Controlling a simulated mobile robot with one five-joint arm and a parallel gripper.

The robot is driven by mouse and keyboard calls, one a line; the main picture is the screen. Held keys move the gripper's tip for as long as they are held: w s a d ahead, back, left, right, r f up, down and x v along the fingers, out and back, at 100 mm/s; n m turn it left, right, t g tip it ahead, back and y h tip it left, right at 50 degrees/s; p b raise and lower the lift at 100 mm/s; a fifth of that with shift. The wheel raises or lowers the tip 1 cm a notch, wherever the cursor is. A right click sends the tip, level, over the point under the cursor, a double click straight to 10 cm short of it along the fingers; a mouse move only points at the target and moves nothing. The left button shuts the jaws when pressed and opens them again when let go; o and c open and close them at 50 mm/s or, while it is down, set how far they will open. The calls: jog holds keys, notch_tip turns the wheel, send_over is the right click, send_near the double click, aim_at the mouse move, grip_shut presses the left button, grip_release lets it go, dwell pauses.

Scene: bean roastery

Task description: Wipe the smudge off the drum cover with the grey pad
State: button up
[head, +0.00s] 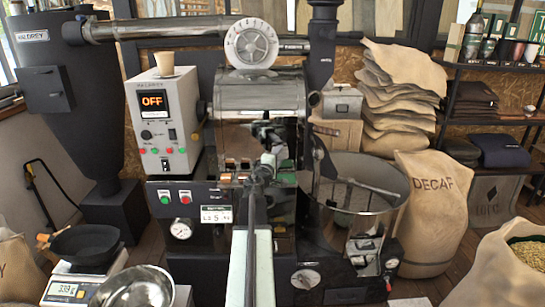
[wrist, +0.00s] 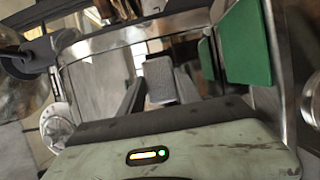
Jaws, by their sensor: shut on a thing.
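My gripper (head: 266,166) reaches up the middle of the head view to the front of the roaster. In the wrist view, my gripper (wrist: 161,92) is shut on the grey pad (wrist: 160,76), which sits between its two fingers. The shiny drum cover (head: 258,98) is a curved metal surface on the roaster, above and behind my gripper in the head view. A bright metal surface lies past the pad in the wrist view; I cannot tell whether the pad touches it. I cannot make out the smudge among the reflections.
A control box (head: 164,117) reading OFF, with a cup (head: 165,64) on top, stands left of the drum. A round cooling bin (head: 352,196) is at right. A scale (head: 80,284) and metal bowl (head: 136,288) are at lower left. A DECAF sack (head: 432,215) stands further right.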

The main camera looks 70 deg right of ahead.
jog(key=shift+d, duration=0.15)
jog(key=shift+w+a, duration=0.3)
jog(key=shift+w, duration=0.35)
jog(key=shift+w+a, duration=0.25)
jog(key=shift+w, duration=0.35)
jog(key=shift+w+a, duration=0.3)
jog(key=shift+w, duration=0.35)
jog(key=shift+s+a, duration=0.4)
jog(key=shift+a, duration=0.5)
jog(key=shift+s+a, duration=0.35)
jog(key=shift+a, duration=0.6)
jog(key=shift+s+a, duration=0.4)
jog(key=shift+a, duration=0.5)
jog(key=a, duration=0.1)
jog(key=s+a, duration=0.1)
jog(key=shift+a, duration=0.4)
